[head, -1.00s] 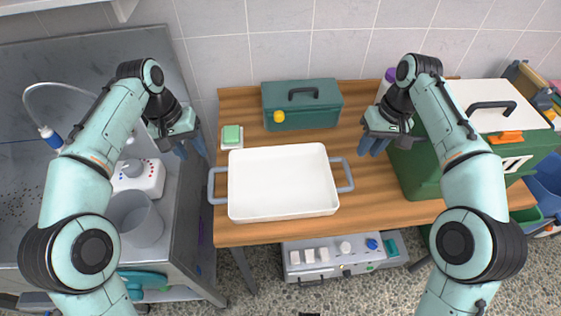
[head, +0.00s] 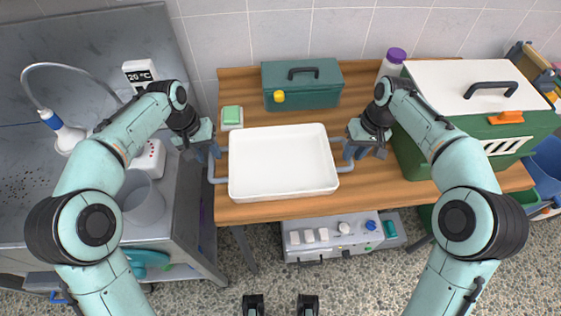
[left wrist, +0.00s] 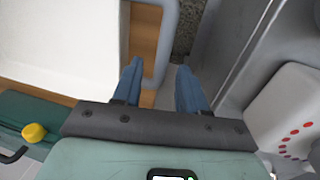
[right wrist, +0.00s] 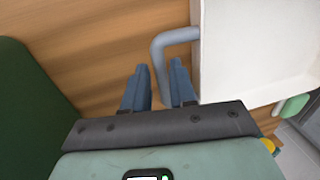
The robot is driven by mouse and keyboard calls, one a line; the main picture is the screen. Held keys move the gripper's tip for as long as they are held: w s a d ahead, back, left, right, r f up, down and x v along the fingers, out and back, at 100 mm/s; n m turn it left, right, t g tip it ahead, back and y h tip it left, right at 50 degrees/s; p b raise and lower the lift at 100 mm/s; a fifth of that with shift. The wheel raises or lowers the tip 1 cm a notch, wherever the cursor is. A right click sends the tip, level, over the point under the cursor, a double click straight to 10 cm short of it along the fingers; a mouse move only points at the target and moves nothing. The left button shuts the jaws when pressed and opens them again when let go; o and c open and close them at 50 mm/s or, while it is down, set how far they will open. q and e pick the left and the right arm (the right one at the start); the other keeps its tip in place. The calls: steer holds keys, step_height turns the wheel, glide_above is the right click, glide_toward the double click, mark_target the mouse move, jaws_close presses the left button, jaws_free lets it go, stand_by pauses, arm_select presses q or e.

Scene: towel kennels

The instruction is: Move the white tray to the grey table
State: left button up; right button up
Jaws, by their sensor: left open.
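The white tray (head: 283,185), with a grey handle at each end, sits on the wooden table (head: 290,212). The grey table (head: 186,215) stands to its left. My left gripper (head: 208,152) is open at the tray's left handle (head: 219,197); in the left wrist view the handle (left wrist: 160,45) reaches toward the gap between the fingers (left wrist: 160,65). My right gripper (head: 352,150) is open and empty at the right handle (head: 346,167); in the right wrist view the handle (right wrist: 160,50) lies between the fingertips (right wrist: 159,65). Neither gripper is closed on a handle.
A green toolbox (head: 310,95) stands behind the tray, beside a green sponge on a dish (head: 232,117). A green kennel box with white lid (head: 465,90) is at right.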

mark_target(211, 157)
arm_select(q)
steer(key=shift+d+f, duration=0.2)
steer(key=shift+f, duration=0.7)
steer(key=shift+d+f, duration=0.15)
steer(key=shift+f, duration=0.7)
arm_select(e)
steer(key=shift+a+f, duration=0.2)
steer(key=shift+f, duration=0.7)
steer(key=shift+a+f, duration=0.15)
steer(key=shift+f, duration=0.7)
arm_select(q)
jaws_close()
arm_select(e)
jaws_close()
